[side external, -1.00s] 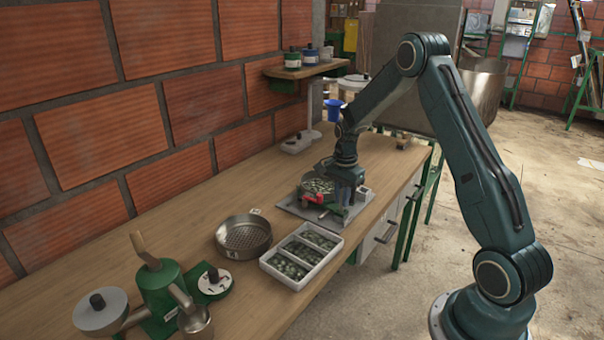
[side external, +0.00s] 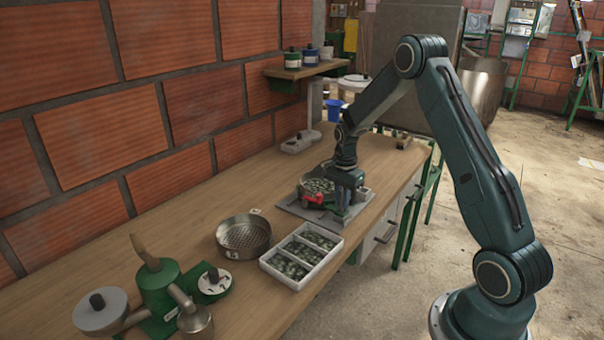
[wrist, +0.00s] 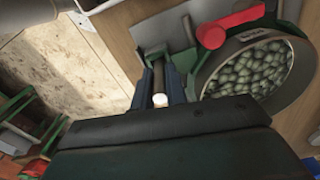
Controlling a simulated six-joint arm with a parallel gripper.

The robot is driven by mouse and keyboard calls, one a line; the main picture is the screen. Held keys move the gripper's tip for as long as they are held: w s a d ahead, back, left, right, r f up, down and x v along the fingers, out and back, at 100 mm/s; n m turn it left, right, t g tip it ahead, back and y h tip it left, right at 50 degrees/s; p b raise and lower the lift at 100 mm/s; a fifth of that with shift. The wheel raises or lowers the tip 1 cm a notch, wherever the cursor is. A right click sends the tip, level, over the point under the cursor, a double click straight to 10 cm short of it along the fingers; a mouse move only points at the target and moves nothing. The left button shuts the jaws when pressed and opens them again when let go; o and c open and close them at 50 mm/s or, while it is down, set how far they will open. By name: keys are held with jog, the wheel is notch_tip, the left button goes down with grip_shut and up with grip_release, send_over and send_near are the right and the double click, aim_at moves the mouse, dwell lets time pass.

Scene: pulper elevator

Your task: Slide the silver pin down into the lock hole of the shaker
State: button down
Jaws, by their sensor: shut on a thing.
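My gripper (wrist: 163,82) is shut on the pin (wrist: 159,80), a slim upright piece with a pale end, between its dark blue fingers. In the side external view my gripper (side external: 345,192) is low over the right part of the shaker's base (side external: 293,207). The shaker is a round pan (wrist: 207,78) full of green beans, with a red lever (wrist: 232,24) at its rim. The pan also shows in the side external view (side external: 304,192), left of my gripper. The lock hole is hidden, and I cannot tell whether the pin's lower end is in it.
A white tray (side external: 266,264) with several bean-filled compartments and an empty perforated pan (side external: 243,237) stand in front of the shaker. A green pulper (side external: 165,290) stands at the near left.

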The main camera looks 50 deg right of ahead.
jog(key=shift+f, duration=0.55)
dwell(0.4)
jog(key=c, duration=1.3)
grip_release()
jog(key=shift+r, duration=0.1)
notch_tip(320, 180, up, 13)
jog(key=shift+r, duration=0.35)
